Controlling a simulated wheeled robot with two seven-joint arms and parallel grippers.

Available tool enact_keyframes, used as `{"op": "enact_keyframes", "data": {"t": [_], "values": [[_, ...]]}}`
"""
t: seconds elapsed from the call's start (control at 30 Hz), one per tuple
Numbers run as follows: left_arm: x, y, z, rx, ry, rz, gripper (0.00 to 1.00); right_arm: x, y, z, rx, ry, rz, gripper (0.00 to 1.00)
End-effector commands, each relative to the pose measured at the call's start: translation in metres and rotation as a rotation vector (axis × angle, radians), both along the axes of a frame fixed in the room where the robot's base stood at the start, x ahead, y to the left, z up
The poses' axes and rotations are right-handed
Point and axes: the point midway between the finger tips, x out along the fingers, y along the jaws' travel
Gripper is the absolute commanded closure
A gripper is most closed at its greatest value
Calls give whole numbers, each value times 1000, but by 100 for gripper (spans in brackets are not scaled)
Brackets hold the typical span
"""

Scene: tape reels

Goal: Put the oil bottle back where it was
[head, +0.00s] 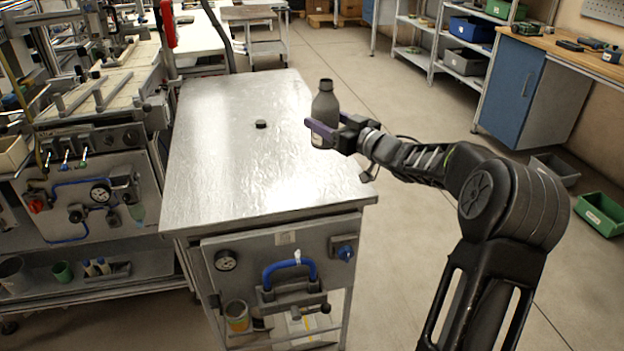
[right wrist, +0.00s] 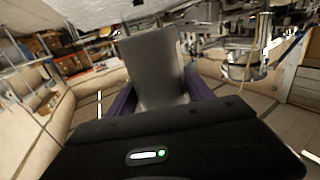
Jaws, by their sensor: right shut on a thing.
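The oil bottle (head: 325,102), dark grey with a narrow neck, is upright at the right edge of the metal-topped table (head: 215,160). My right gripper (head: 322,131) comes in from the right and is shut on the bottle's lower body, its purple fingers on either side. In the right wrist view the grey bottle body (right wrist: 152,65) stands between the two fingers (right wrist: 155,100). I cannot tell whether the bottle's base touches the table. A small black round piece (head: 261,124) lies on the tabletop left of the bottle. My left gripper is not in view.
Most of the tabletop is bare. A machine bench with gauges (head: 90,180) stands close on the left. Shelves with bins (head: 465,60) and a blue cabinet (head: 508,92) stand at the right. A green bin (head: 600,214) lies on the floor.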

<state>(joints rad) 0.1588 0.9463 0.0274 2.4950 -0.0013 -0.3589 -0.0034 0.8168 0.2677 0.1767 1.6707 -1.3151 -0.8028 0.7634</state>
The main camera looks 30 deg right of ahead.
Motion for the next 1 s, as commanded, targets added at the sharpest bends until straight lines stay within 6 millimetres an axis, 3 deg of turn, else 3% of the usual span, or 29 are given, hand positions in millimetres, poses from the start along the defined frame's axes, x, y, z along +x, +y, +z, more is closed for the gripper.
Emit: {"op": "enact_keyframes", "data": {"t": [0.33, 0.7, 1.0], "values": [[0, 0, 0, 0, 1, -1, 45, 0, -1, 0, -2, -2, 0, 100], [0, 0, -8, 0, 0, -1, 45, 0, 0, -56, 1, -2, 1, 100], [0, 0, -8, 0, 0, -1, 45, 0, 0, -61, -1, -4, 1, 100]]}}
